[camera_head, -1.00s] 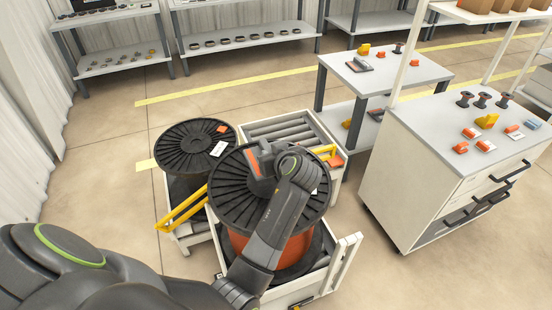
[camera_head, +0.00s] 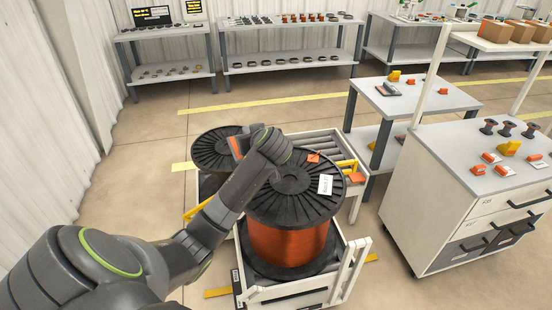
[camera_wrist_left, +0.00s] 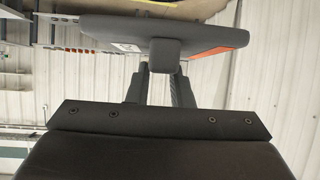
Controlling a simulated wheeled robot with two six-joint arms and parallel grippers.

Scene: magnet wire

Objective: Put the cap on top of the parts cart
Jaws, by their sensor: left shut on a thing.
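My left gripper (camera_head: 242,144) reaches over the back left of the front spool. In the left wrist view, my left gripper (camera_wrist_left: 165,78) is shut on the grey block of a flat dark thing with an orange edge and a white label, which I take for the cap (camera_wrist_left: 200,32). In the head view only a sliver of the cap (camera_head: 235,147) shows; my wrist hides the rest. A white cabinet with drawers (camera_head: 440,195), perhaps the parts cart, stands at the right, apart from the gripper. My right gripper is not in view.
A large copper-wire spool (camera_head: 290,242) with a black flange sits in a white frame. A second black-topped spool (camera_head: 212,150) stands behind left. A low grey table (camera_head: 425,100) and the cabinet's top hold small orange and yellow parts. Open floor lies left.

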